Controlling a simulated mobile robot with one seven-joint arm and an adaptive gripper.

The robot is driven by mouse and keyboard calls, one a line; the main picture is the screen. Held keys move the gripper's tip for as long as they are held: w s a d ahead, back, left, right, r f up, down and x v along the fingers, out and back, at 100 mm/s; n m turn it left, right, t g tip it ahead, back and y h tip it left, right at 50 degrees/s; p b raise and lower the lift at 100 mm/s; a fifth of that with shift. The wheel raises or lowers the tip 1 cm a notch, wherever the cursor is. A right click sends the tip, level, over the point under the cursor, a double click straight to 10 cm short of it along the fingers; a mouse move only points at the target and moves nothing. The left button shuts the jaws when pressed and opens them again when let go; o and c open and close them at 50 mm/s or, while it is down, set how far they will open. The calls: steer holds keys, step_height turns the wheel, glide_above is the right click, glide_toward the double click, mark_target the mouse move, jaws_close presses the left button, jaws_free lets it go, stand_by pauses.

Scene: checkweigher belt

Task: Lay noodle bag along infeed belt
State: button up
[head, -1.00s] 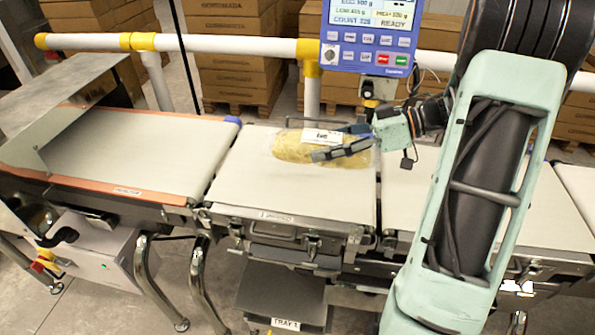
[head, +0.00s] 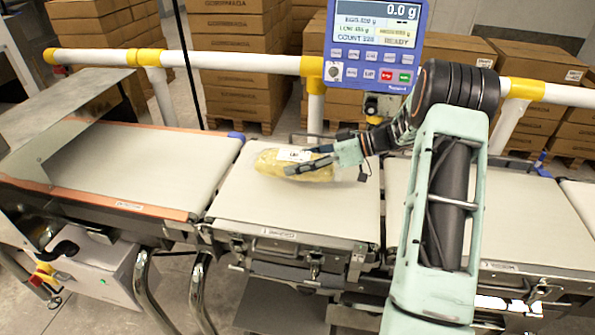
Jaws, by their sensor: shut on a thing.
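The noodle bag (head: 268,164) is a clear bag of yellow noodles with a white label. It is over the back part of the middle belt section, its long side running roughly left to right. My gripper (head: 302,160) reaches in from the right and is shut on it, with dark fingers across its right half. I cannot tell whether there is a gap under the bag. The infeed belt (head: 140,168), at left with orange side rails, is bare where it shows; a sloped metal guard (head: 60,125) hides its far left end.
A display (head: 375,40) on a post behind the middle section (head: 270,208) reads 0.0 g. A white and yellow rail (head: 230,62) runs behind the belts. Another belt section (head: 520,225) lies at right, partly behind my arm. Stacked cartons (head: 235,60) stand at the back.

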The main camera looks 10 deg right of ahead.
mark_target(338, 167)
steer(key=shift+w+f, duration=0.1)
steer(key=shift+f, duration=1.35)
steer(key=shift+f, duration=0.1)
steer(key=o, duration=1.6)
steer(key=shift+f, duration=0.1)
steer(key=shift+o, duration=0.2)
steer(key=v, duration=1.2)
